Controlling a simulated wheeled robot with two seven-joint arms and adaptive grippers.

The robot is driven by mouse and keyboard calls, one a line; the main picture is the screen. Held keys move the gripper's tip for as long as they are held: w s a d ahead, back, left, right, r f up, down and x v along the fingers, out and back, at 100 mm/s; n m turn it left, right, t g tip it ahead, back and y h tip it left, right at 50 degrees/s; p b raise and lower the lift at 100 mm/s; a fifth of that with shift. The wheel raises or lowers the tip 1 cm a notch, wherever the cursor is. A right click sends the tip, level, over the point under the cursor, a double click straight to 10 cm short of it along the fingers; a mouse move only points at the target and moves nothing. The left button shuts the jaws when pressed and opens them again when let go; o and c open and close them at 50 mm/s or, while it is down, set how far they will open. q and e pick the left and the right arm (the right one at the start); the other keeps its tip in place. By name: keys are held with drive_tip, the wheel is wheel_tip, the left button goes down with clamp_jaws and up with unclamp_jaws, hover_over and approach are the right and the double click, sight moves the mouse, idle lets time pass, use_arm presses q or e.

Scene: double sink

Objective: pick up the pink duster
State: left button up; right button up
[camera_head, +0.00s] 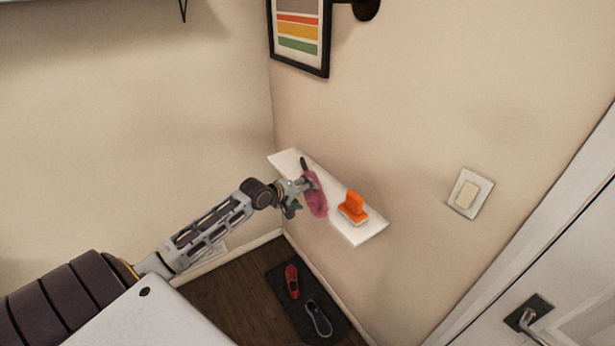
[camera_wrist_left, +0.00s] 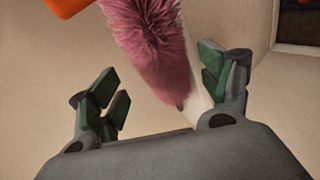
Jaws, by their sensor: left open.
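The pink duster (camera_head: 316,196) lies on a white wall shelf (camera_head: 366,232), its dark handle pointing to the back left. In the left wrist view the fluffy pink head (camera_wrist_left: 155,45) reaches down between the two fingers, nearer the right one. My left gripper (camera_head: 293,197) is at the shelf's front edge, right beside the duster. In the wrist view my left gripper (camera_wrist_left: 165,92) is open, its green-padded fingers wide apart and not closed on the duster. The duster's handle is out of the wrist view. My right gripper is in neither view.
A dark mat with a red shoe (camera_head: 292,281) and a grey shoe (camera_head: 319,318) lies below. A door is at the right.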

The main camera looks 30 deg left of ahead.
sight(308, 194)
use_arm(q)
drive_tip(key=shift+p+x, duration=0.5)
drive_tip(key=shift+x, duration=2.1)
drive_tip(key=shift+a+f, duration=0.1)
drive_tip(key=c, duration=1.2)
drive_tip(key=shift+r+b, duration=0.65)
drive_tip(key=shift+r, duration=4.45)
drive_tip(key=shift+f, duration=0.15)
